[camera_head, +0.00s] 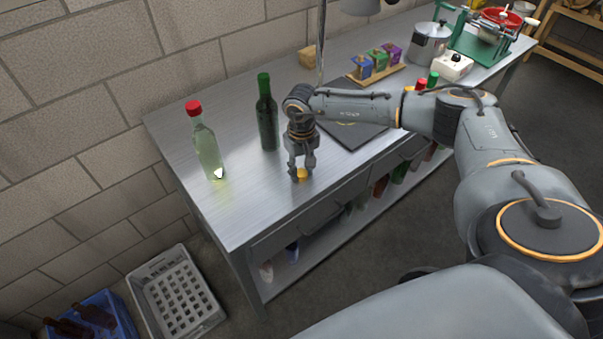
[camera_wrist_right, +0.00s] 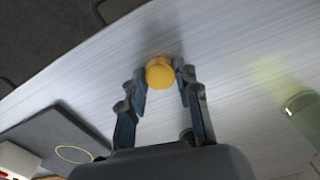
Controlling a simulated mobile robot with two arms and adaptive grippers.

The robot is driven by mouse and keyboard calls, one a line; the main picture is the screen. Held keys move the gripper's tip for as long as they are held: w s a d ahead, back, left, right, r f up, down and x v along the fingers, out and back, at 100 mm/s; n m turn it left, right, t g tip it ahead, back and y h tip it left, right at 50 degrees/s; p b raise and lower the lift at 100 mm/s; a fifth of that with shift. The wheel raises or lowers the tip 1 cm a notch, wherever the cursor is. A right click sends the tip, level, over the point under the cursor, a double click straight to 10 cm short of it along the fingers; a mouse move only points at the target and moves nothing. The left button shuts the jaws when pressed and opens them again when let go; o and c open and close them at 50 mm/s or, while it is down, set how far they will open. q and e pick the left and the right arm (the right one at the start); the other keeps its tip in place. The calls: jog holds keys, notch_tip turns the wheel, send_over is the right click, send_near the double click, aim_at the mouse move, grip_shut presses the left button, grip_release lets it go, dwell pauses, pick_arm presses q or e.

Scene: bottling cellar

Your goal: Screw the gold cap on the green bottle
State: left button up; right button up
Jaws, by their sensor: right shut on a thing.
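The gold cap (camera_head: 301,175) is between the fingertips of my right gripper (camera_head: 299,171), low over the front part of the steel table; I cannot tell if it still touches the top. In the right wrist view the cap (camera_wrist_right: 160,72) sits between the two fingertips (camera_wrist_right: 161,78), which are shut on it. The dark green bottle (camera_head: 267,122) stands upright on the table, just left of and behind the gripper, with no gold cap on it. In the wrist view a small dark green piece shows at the gripper's base, mostly hidden. My left gripper is out of view.
A pale green bottle with a red cap (camera_head: 207,147) stands on the left; part of it shows in the wrist view (camera_wrist_right: 303,112). A dark mat (camera_head: 345,130) lies right of the gripper. Small boxes (camera_head: 377,62) and a pot (camera_head: 430,45) stand farther right. The table's front edge is close.

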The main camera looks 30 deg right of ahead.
jog(key=shift+r, duration=0.1)
jog(key=shift+r+b, duration=0.65)
jog(key=shift+w+r+b, duration=0.1)
jog(key=shift+r+b, duration=0.4)
jog(key=shift+r, duration=0.2)
jog(key=s+a+r+b, duration=0.4)
jog(key=s+a+r, duration=0.4)
jog(key=s+r, duration=0.2)
jog(key=shift+s+a, duration=0.25)
jog(key=shift+s, duration=0.45)
jog(key=s+a+f+n, duration=0.1)
jog(key=s+a+f, duration=0.3)
jog(key=a, duration=0.1)
jog(key=shift+f, duration=0.15)
